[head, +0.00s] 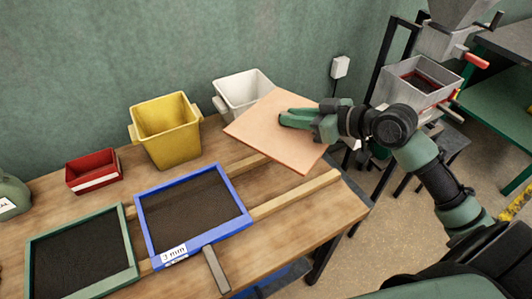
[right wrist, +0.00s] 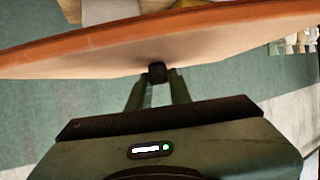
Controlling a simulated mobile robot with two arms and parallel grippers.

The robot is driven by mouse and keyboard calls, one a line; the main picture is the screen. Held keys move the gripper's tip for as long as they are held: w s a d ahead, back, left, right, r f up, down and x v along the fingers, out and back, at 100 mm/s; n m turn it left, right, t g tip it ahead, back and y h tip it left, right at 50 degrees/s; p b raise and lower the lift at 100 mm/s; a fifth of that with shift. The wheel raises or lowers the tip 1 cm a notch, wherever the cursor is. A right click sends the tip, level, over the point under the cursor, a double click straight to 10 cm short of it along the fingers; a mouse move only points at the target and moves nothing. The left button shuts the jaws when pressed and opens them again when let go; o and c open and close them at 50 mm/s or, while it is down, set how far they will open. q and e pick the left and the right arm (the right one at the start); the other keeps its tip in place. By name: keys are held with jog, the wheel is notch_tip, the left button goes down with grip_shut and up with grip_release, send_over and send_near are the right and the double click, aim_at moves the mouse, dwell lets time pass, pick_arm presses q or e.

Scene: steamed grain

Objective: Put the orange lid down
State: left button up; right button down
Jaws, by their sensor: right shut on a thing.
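The orange lid (head: 268,135) is a flat, pale orange square panel. In the head view it is tilted above the right end of the wooden table. My right gripper (head: 290,119) is shut on it near its upper right part. In the right wrist view the lid (right wrist: 190,50) spans the upper part of the picture, and my right gripper (right wrist: 157,75) is shut on a small dark knob at its face. The lid hides part of the white bucket and the table's back right corner. My left gripper is not in view.
On the table stand a white bucket (head: 237,88), a yellow bucket (head: 168,135), a red box (head: 92,172), a blue-framed sieve (head: 241,217) and a green-framed tray (head: 128,247). Two wooden rails (head: 295,194) cross the table. A machine with a hopper (head: 410,92) stands right.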

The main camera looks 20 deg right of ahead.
jog(key=shift+w+d+r, duration=0.3)
jog(key=shift+w+r, duration=0.1)
jog(key=shift+r, duration=0.35)
jog(key=shift+w+f, duration=0.15)
notch_tip(320, 180, down, 19)
jog(key=shift+f, duration=0.15)
jog(key=shift+f, duration=0.1)
jog(key=c, duration=1.3)
grip_release()
